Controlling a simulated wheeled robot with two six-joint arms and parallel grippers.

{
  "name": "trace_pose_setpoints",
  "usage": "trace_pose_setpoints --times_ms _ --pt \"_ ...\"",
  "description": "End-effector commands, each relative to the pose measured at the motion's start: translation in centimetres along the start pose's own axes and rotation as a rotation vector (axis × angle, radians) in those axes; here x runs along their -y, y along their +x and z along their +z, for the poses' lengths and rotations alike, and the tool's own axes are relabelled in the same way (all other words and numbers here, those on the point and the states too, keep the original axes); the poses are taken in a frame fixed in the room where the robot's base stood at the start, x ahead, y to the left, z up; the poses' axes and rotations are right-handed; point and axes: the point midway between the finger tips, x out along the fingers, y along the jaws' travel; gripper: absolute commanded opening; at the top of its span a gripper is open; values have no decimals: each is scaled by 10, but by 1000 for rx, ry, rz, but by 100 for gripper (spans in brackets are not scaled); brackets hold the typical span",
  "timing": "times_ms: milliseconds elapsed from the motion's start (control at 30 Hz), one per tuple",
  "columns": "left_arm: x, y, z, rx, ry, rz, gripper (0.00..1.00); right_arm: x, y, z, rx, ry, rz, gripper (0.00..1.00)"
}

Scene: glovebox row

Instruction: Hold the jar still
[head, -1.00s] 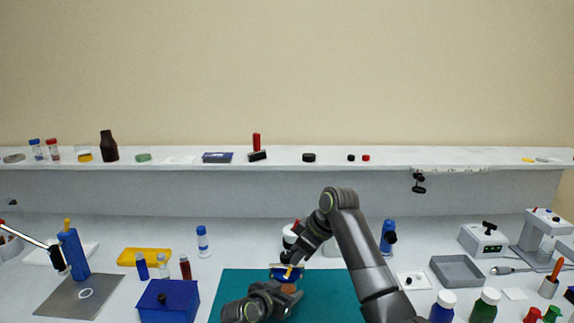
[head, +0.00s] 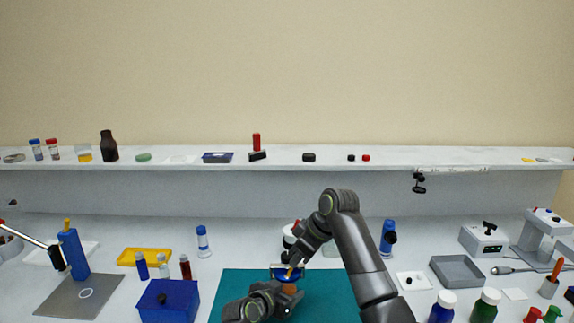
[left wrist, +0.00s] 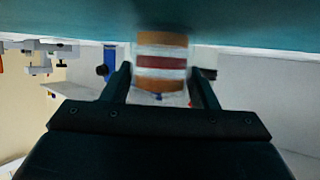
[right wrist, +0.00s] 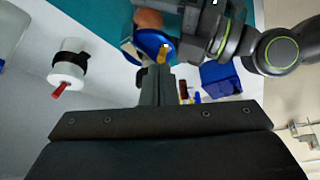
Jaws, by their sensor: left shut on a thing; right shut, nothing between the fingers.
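The jar (left wrist: 161,62), banded orange, white and dark red, is between the fingers of my left gripper (left wrist: 160,82), which is shut on it. In the head view the jar's orange side (head: 289,289) shows above the teal mat. My left gripper (head: 284,302) is beside it there. A round blue part (right wrist: 152,42) with a yellow piece (right wrist: 162,53) lies at the jar's top. My right gripper (right wrist: 158,72) is shut with nothing between its fingers, close to the yellow piece; I cannot tell whether they touch. In the head view my right gripper (head: 293,264) hides part of the blue part.
The teal mat (head: 236,283) lies under the work. A blue box (head: 168,302) stands to its left. A white container with a black band (right wrist: 68,68) stands behind my right gripper. A grey tray (head: 457,271) and several bottles stand to the right.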

Motion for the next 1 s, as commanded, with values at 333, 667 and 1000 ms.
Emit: trace_pose_setpoints --times_ms 333,667,1000 --pt "2 0 1 0 -3 -2 19 -2 -28 -13 2 2 5 0" --pt "2 -1 1 0 -3 -4 19 -2 -53 -26 5 4 3 0" --pt "2 -1 1 0 -2 -4 19 -5 -54 -26 7 5 4 0"
